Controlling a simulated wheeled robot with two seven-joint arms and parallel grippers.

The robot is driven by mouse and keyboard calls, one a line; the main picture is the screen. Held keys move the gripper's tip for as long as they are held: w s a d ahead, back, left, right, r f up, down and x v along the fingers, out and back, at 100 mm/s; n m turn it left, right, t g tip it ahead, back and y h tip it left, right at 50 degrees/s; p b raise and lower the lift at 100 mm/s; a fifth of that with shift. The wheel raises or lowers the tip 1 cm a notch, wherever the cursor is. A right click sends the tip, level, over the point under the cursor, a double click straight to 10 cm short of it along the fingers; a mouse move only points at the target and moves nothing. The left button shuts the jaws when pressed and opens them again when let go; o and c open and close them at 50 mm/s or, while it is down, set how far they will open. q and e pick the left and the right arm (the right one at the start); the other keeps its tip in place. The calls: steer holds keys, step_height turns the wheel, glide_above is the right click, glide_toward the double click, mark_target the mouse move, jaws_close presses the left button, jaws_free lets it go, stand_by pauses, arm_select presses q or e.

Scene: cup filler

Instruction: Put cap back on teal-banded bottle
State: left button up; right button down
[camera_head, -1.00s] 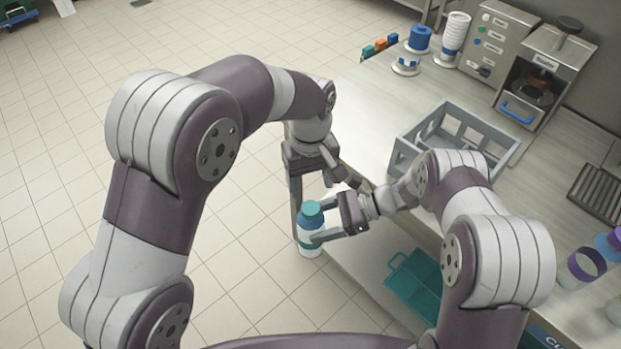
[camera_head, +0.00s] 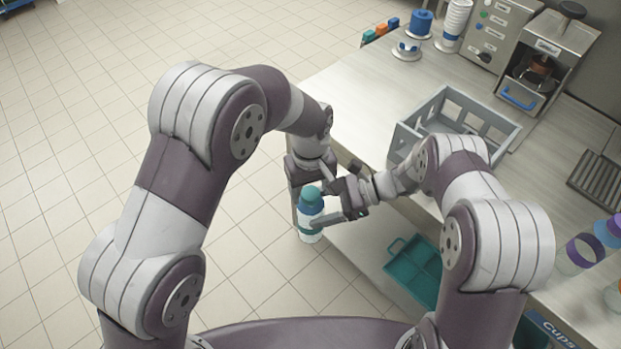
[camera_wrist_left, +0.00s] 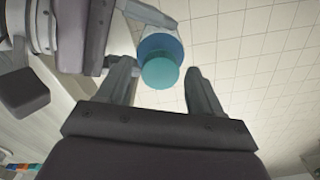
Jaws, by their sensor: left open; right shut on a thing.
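The bottle (camera_head: 309,229) is white and blue, with a teal cap (camera_head: 310,194) at its top; I cannot tell whether the cap is seated. It is held roughly upright past the counter's edge, over the floor. My right gripper (camera_head: 318,222) is shut on the bottle's body from the right. My left gripper (camera_head: 312,188) is open at the bottle's top. In the left wrist view, the teal cap (camera_wrist_left: 161,73) lies between the open left fingers (camera_wrist_left: 160,80), with a gap to the right finger. The blue upper part of the bottle (camera_wrist_left: 158,46) shows behind it.
A grey crate (camera_head: 478,100) stands on the counter (camera_head: 350,95). A teal tray (camera_head: 415,275) lies below right of the bottle. Cups with purple and blue bands (camera_head: 585,250) stand at the right edge. Tiled floor (camera_head: 90,130) is clear at left.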

arm_select(q)
steer(key=c, duration=1.1)
steer(key=shift+m, duration=0.9)
steer(key=o, duration=1.2)
step_height(320, 180, up, 8)
steer(key=shift+f, duration=0.25)
